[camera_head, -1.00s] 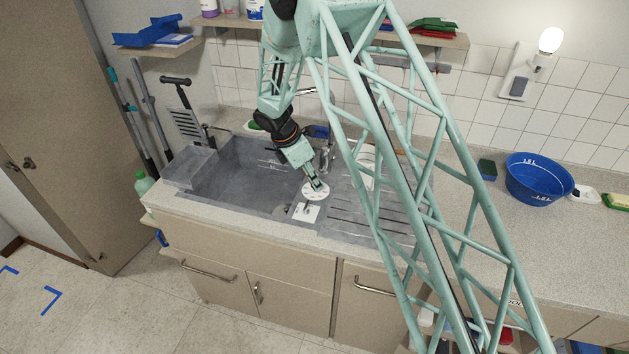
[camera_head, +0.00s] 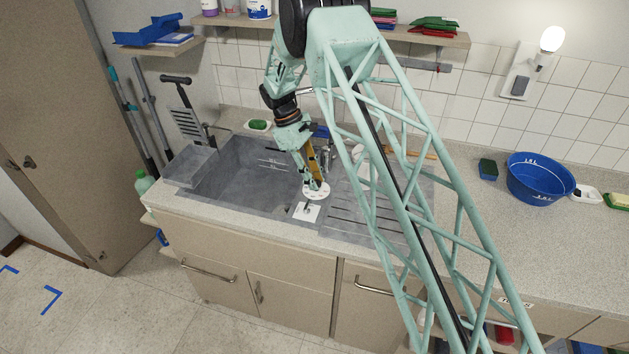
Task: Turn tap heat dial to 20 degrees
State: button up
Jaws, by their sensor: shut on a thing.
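The heat dial is a white round disc (camera_head: 322,194) with markings at the front edge of the grey sink, too small to read. A white square plate (camera_head: 306,212) with a dark mark lies just in front of it. My gripper (camera_head: 312,188) points down at the dial, with its fingertips at the dial's centre. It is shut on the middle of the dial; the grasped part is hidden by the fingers. The tap (camera_head: 327,150) stands behind, partly hidden by my arm.
The sink basin (camera_head: 235,172) lies left of the dial and the ribbed drainboard (camera_head: 350,222) right. A blue bowl (camera_head: 538,180) and a sponge (camera_head: 488,169) stand on the right counter. A shelf (camera_head: 440,37) hangs above. My arm crosses the right side.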

jog(key=shift+w+d+m+g+y, duration=0.1)
jog(key=shift+m+g+y, duration=0.25)
jog(key=shift+m, duration=0.95)
jog(key=o, duration=0.8)
jog(key=shift+r, duration=0.15)
notch_tip(320, 180, up, 10)
jog(key=shift+f, duration=0.1)
dwell(0.4)
